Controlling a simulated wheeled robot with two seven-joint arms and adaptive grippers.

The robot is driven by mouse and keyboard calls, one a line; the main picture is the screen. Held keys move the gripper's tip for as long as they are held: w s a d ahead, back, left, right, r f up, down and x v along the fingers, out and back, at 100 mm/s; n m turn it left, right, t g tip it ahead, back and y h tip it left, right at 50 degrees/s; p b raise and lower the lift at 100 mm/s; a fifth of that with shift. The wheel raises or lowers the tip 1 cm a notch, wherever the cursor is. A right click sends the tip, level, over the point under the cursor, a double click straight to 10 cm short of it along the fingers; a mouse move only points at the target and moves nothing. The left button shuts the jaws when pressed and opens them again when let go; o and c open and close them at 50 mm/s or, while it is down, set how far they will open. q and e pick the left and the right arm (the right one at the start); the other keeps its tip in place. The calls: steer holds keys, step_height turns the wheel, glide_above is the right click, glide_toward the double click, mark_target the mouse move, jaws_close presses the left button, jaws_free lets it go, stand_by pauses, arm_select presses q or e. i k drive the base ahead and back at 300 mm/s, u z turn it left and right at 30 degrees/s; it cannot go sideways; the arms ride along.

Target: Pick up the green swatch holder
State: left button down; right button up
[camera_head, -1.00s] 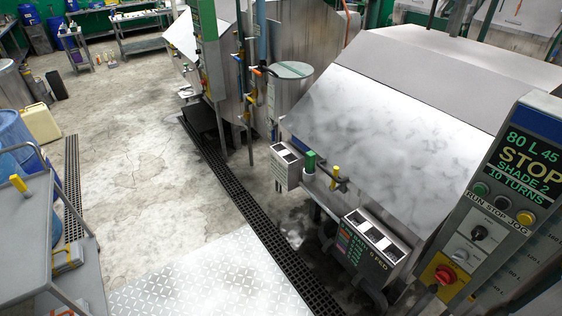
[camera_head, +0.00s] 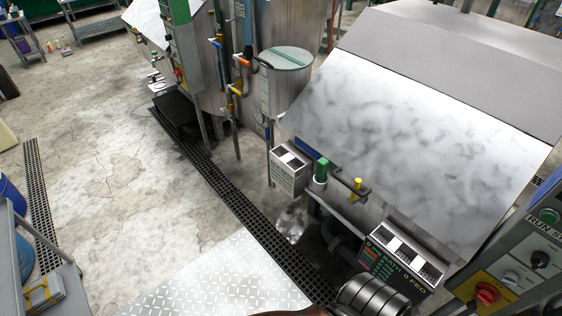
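A small upright green piece (camera_head: 321,170) with a paler lower part stands at the front edge of the dyeing drum machine, between two small boxes. It is the closest match to the green swatch holder, but it is too small to be sure. A yellow-topped piece (camera_head: 356,187) stands just right of it by a dark handle. Neither gripper shows its fingers in the head view. A dark ribbed cylinder at the bottom edge looks like part of my own arm, well below the green piece and not touching it.
The white and grey drum hood (camera_head: 420,95) slopes behind the green piece. A slotted box (camera_head: 290,172) stands left of it and a labelled box (camera_head: 400,255) right. A control panel (camera_head: 520,265) fills the right edge.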

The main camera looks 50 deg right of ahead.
mark_target(322, 163)
steer(key=z, duration=0.05)
steer(key=i, duration=0.85)
steer(key=z, duration=1.1)
steer(key=i, duration=0.7)
steer(key=z, duration=0.9)
